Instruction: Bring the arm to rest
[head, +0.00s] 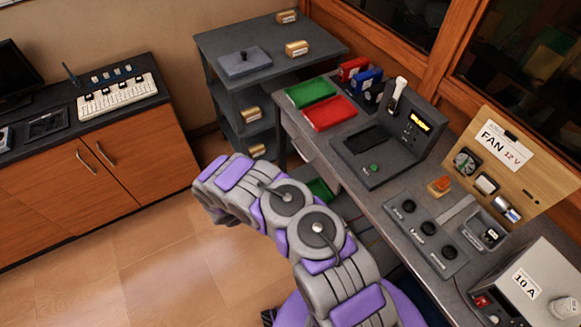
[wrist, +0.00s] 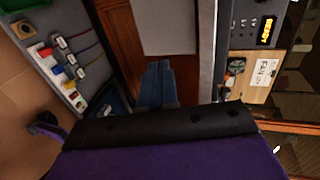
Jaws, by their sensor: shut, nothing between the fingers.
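My arm (head: 315,235), grey and purple, rises from the bottom of the head view and bends to the left. It is in front of the workbench, over the open floor. Its far end turns downward, and the fingers are hidden there. In the wrist view my gripper (wrist: 158,82) shows as two narrow blue-grey fingers close together beyond a black edge and a purple housing. It is shut and holds nothing. No contact with the bench or drawers shows.
The workbench (head: 375,192) on the right carries a green tray (head: 310,92), a red tray (head: 329,113), a grey console (head: 388,150) and a fan board (head: 530,165). A grey shelf unit (head: 270,60) stands behind. A wooden cabinet (head: 90,180) stands left. Floor between is clear.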

